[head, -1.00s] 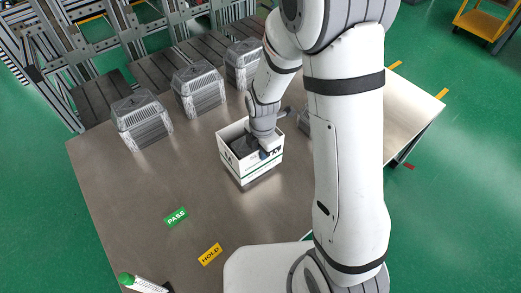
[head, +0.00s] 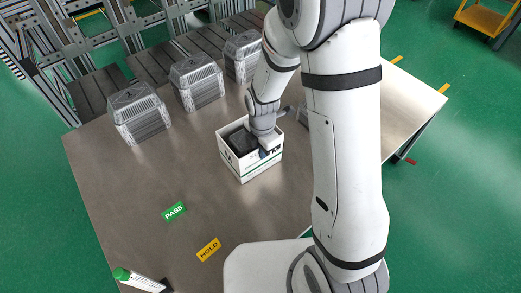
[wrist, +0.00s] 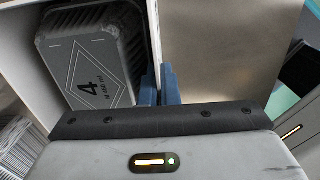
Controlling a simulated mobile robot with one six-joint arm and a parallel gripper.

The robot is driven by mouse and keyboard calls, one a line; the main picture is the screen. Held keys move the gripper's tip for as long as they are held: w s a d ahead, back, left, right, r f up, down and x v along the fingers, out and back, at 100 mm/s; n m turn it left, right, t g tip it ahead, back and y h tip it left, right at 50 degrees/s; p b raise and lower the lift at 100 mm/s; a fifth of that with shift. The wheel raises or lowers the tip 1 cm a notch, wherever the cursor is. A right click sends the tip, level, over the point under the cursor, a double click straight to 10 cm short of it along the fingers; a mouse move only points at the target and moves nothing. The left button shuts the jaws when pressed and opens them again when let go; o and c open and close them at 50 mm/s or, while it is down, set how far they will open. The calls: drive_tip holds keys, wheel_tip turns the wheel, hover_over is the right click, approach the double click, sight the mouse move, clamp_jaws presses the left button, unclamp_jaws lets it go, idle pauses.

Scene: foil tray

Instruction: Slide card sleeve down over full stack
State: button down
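The card sleeve (head: 237,168) is a white open-topped box shape with green print, upright on the table left of my arm in the head view. The stack (head: 240,142) stands inside it, its dark grey top showing below the sleeve's rim. In the wrist view the top foil tray (wrist: 120,62) carries a diamond mark with a 4, and the sleeve wall (wrist: 153,30) runs beside it. My gripper (wrist: 161,84), also at the sleeve's right side in the head view (head: 268,152), has its blue fingers on either side of that wall, closed on it. The stack's lower part is hidden.
A green PASS label (head: 174,211) and yellow HOLD label (head: 209,250) lie in front. A green-capped tube (head: 140,280) lies near the front left.

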drive_tip(key=c, duration=2.1)
unclamp_jaws()
drive_tip(key=shift+f, duration=0.1)
drive_tip(key=shift+c, duration=0.2)
drive_tip(key=o, duration=0.5)
drive_tip(key=shift+o, duration=0.2)
drive_tip(key=shift+r+p, duration=0.7)
drive_tip(key=shift+r, duration=3.2)
drive_tip(key=shift+r, duration=0.25)
drive_tip(key=s+d+r+m+t+p, duration=0.1)
drive_tip(key=s+d+r+m+p, duration=0.2)
drive_tip(key=r+m, duration=0.5)
drive_tip(key=s+d+r+m+p, duration=0.4)
drive_tip(key=s+r+m, duration=0.2)
drive_tip(key=r+m, duration=0.2)
drive_tip(key=s+d+r+m+t+p, duration=0.1)
drive_tip(key=s+d+r+m+p, duration=0.2)
drive_tip(key=r+m, duration=0.5)
wheel_tip(320, 180, up, 3)
drive_tip(key=shift+s+d+f+t+p, duration=0.2)
drive_tip(key=shift+s+d+t+p, duration=0.1)
drive_tip(key=shift+s+p, duration=0.45)
